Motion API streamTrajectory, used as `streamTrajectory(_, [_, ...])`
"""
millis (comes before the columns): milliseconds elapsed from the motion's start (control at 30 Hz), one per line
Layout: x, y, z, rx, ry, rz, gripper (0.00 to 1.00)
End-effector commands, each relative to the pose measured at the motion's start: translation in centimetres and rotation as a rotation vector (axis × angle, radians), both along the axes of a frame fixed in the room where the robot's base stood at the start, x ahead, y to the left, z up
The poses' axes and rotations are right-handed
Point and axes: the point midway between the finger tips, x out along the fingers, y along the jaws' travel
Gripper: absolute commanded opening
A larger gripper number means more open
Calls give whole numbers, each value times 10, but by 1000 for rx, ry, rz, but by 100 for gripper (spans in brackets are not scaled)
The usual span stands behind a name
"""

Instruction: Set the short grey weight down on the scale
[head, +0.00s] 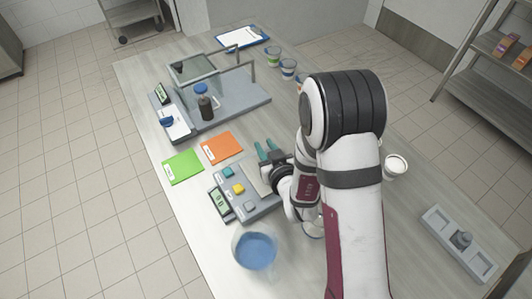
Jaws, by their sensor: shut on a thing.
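My gripper (266,149) has teal fingers and is shut just beyond the far end of a grey unit. The thing in its jaws is too small and too covered to make out; I take it to be the short grey weight. I cannot tell how high the gripper is above the table. Another grey weight (461,239) stands in a grey holder (437,217) at the right.
A blue-filled container (255,251) stands close in front of the scale. Orange (221,148) and green (183,166) cards lie to its left. Cups (288,68) and a clipboard (243,37) stand behind.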

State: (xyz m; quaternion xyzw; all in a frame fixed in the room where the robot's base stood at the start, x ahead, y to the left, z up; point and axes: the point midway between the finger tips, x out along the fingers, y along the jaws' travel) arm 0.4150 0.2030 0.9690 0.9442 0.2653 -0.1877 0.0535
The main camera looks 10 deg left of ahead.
Motion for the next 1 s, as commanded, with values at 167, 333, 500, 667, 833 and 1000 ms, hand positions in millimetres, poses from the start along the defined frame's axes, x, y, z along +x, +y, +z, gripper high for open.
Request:
streamTrajectory(167, [0, -1, -29, -1, 3, -1, 0])
streamTrajectory(333, [0, -1, -29, 0, 1, -1, 0])
streamTrajectory(500, [0, -1, -32, 0, 1, 0, 0])
streamTrajectory(667, [0, -1, -31, 0, 1, 0, 55])
streamTrajectory(833, [0, -1, -31, 0, 1, 0, 56])
streamTrajectory(1000, [-3, -3, -27, 0, 2, -2, 56])
